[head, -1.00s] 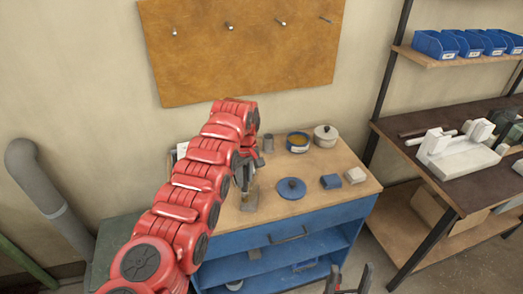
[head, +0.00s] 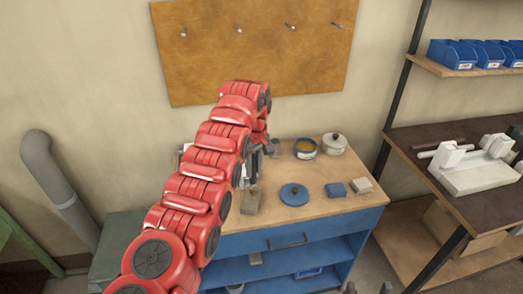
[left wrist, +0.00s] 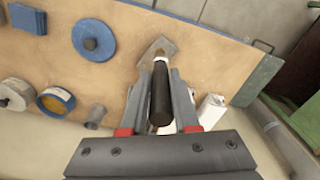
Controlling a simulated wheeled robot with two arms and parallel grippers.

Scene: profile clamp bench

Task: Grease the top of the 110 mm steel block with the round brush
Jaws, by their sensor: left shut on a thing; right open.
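My left gripper (head: 252,176) is shut on the dark handle of the round brush (left wrist: 160,95). In the left wrist view, the gripper (left wrist: 160,78) points the brush at a grey block (left wrist: 154,47), which I take for the steel block. That block (head: 251,204) stands on the bench top near its front left. The brush's pale end overlaps the block in the wrist view; I cannot tell whether it touches. A blue pot with yellow grease (head: 305,151) stands open at the back; its blue lid (head: 294,194) lies in front. My right gripper (head: 368,288) is open and empty at the bottom edge.
A lidded pale pot (head: 334,143) and a small grey cup (head: 275,148) stand at the back of the bench. A white item (left wrist: 212,110) is close beside the left gripper.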

